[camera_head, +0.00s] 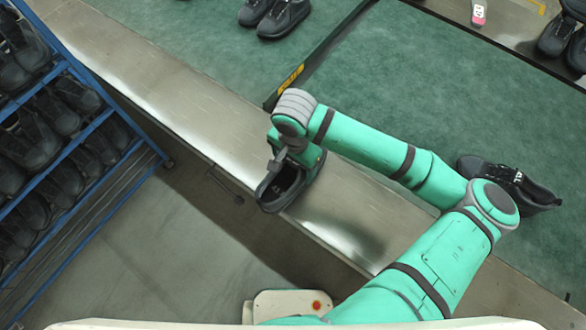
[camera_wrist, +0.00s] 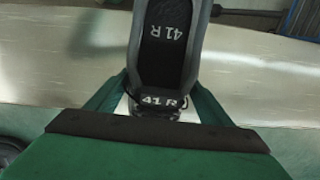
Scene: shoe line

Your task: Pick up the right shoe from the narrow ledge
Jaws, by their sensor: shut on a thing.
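The right shoe (camera_head: 272,194), black and marked 41 R, is between the jaws of my gripper (camera_head: 290,163) in the head view. I cannot tell whether the sole touches the ledge. In the wrist view the shoe (camera_wrist: 168,50) shows its insole with the 41 R print.
Another black shoe (camera_head: 525,190) lies on the green belt (camera_head: 420,80), partly behind my arm. A dark shoe pair (camera_head: 280,18) sits on the far belt, beyond a dark divider (camera_head: 315,55). A blue rack (camera_head: 100,122) full of shoes stands left. Floor is open below the ledge.

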